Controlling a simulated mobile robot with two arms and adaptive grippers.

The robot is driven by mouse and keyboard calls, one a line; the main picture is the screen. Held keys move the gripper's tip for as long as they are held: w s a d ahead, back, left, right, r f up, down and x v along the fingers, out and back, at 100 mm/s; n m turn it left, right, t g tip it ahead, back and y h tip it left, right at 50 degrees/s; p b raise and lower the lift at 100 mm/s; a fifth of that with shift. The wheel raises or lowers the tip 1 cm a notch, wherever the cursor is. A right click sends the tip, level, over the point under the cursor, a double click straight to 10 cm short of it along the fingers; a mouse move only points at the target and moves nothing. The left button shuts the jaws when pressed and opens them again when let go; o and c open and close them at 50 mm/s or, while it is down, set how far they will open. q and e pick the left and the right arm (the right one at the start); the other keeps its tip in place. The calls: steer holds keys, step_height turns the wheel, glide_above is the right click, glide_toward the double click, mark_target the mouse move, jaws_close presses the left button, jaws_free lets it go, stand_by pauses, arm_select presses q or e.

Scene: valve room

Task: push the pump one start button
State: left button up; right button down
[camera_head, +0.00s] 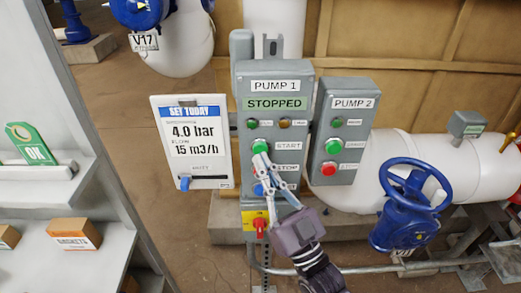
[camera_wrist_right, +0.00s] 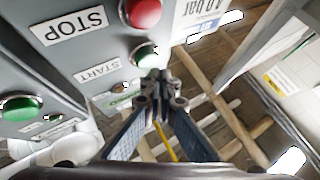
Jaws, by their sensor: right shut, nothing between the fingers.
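The pump one panel (camera_head: 244,88) is a grey box labelled PUMP 1, with a display (camera_head: 275,103) reading STOPPED. Its green start button (camera_head: 260,146) sits left of the START label; it also shows in the wrist view (camera_wrist_right: 144,54). The red stop button (camera_wrist_right: 143,12) shows in the wrist view and is hidden behind my gripper in the head view. My right gripper (camera_head: 261,163) is shut and empty, its fingertips at the lower edge of the start button. In the wrist view the fingertips (camera_wrist_right: 160,85) are very near that button; I cannot tell whether they touch. My left gripper is not in view.
The PUMP 2 panel (camera_head: 342,130) stands close on the right, with its own green and red buttons. A sign (camera_head: 191,143) reading 4.0 bar hangs on the left. A red switch (camera_head: 260,224) on yellow sits below. A blue valve wheel (camera_head: 416,184) is at the right.

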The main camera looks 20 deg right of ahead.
steer(key=shift+w, duration=0.1)
steer(key=shift+w+d, duration=0.1)
steer(key=shift+w, duration=0.25)
steer(key=shift+w+d, duration=0.15)
steer(key=shift+w, duration=0.25)
stand_by(0.7)
steer(key=shift+s, duration=0.15)
stand_by(0.3)
steer(key=shift+s+a, duration=0.25)
steer(key=shift+s, duration=0.45)
steer(key=s, duration=0.2)
steer(key=s+a+p, duration=0.1)
steer(key=s, duration=0.1)
steer(key=shift+s+a, duration=0.2)
steer(key=shift+s, duration=0.2)
